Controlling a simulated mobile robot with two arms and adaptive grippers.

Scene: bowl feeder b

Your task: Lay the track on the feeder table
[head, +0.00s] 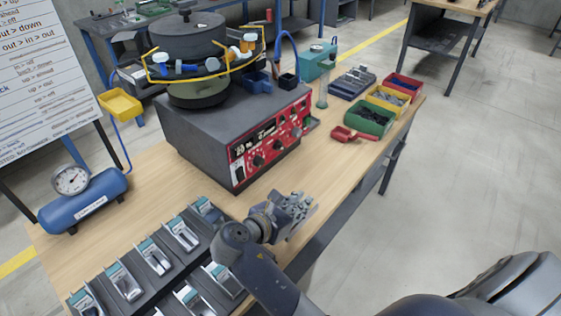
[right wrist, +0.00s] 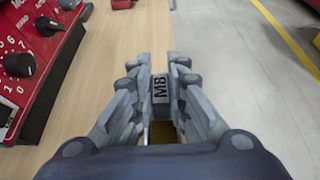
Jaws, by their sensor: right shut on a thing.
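My right gripper (head: 298,208) is over the front edge of the wooden feeder table (head: 160,165), just right of the rack of parts. In the right wrist view, the right gripper (right wrist: 160,85) is shut on a small grey piece marked M8 (right wrist: 160,88), which looks like the track. Most of the piece is hidden between the fingers, with a yellowish part lower down. The bowl feeder (head: 190,40) stands on a grey control box (head: 195,125) with a red front panel. My left gripper is not in view.
A black rack (head: 150,285) with several labelled tracks lies at front left. A blue air tank (head: 85,203) is at the left. Bins in green (head: 370,122), yellow (head: 388,102) and red (head: 403,85), plus a red scoop (head: 350,134), stand at right.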

